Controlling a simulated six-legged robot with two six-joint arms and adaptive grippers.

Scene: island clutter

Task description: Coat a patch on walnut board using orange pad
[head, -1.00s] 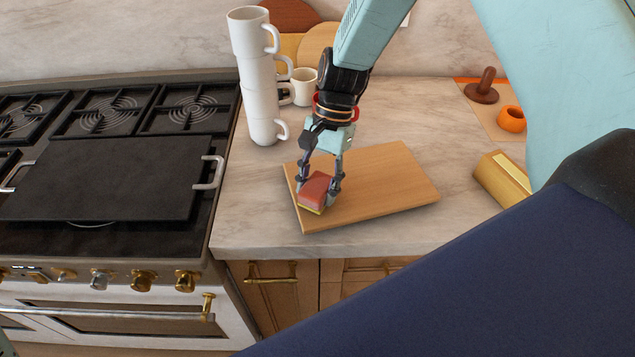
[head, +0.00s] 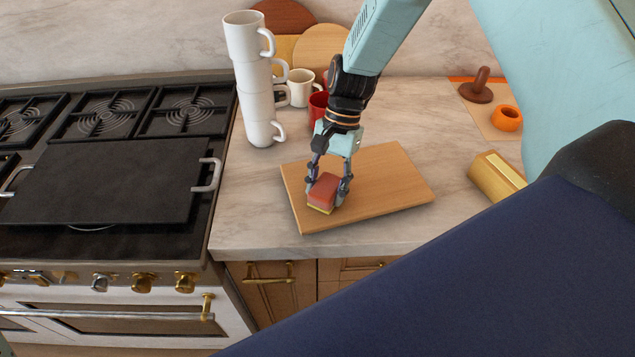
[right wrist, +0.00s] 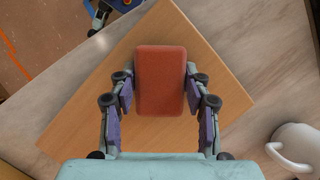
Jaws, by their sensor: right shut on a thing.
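The walnut board (head: 385,180) is a light-brown wooden slab lying flat on the marble counter, and it fills much of the right wrist view (right wrist: 215,95). The orange pad (head: 323,190) is a reddish-orange block with a yellow underside, over the left part of the board. My right gripper (head: 328,188) is shut on the pad from both sides, pointing down. In the right wrist view the pad (right wrist: 160,80) sits between the two fingers. The pad seems to touch the board, but its contact face is hidden. I see no coated mark on the board.
A tall stack of white mugs (head: 254,80) stands left of the board, with a red cup (head: 317,105) and a white mug (head: 300,88) behind. The stove (head: 110,180) is at left. A gold block (head: 496,177) and orange ring (head: 507,118) are at right.

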